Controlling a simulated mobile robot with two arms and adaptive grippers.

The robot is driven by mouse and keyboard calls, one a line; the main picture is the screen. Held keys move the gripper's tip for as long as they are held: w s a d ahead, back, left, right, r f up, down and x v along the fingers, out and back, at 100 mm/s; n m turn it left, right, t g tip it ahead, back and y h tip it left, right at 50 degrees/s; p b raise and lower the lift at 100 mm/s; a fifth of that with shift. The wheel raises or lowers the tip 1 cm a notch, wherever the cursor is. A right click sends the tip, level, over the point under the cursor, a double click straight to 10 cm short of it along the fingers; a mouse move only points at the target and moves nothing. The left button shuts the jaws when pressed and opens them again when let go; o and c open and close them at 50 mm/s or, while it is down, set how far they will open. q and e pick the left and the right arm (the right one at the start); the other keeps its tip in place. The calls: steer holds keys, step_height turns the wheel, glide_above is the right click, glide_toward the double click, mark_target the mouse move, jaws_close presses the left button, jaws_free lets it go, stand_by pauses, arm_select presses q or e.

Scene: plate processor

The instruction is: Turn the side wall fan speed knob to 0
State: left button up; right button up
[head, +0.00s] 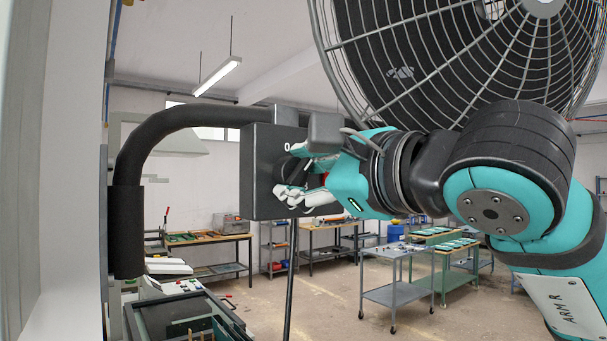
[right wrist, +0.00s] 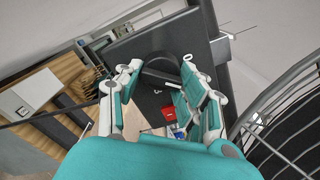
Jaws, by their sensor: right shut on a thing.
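The fan speed control is a dark grey box (head: 258,190) held on a thick black bent pipe, left of centre in the head view. My right gripper (head: 292,172) reaches in from the right, its fingers against the box's face. In the right wrist view the box (right wrist: 205,20) lies ahead, and the dark round knob (right wrist: 160,68) sits between the fingers of the right gripper (right wrist: 159,72). The gripper is shut on the knob. My left gripper is not in view.
The large fan with its wire guard (head: 450,50) hangs close above my right arm. The black pipe (head: 130,170) bends down at the left. A red part (right wrist: 168,111) shows below the knob. Grey trolley (head: 400,290) and workbenches stand farther back, with open floor between.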

steer(key=c, duration=0.3)
steer(key=shift+f+n+b, duration=0.1)
steer(key=shift+n+b, duration=0.4)
steer(key=shift+b, duration=0.15)
steer(key=shift+n+b, duration=0.9)
steer(key=shift+n, duration=0.1)
steer(key=shift+n+b, duration=0.55)
steer(key=shift+n, duration=0.65)
steer(key=shift+n+b, duration=0.4)
steer(key=shift+n, duration=0.8)
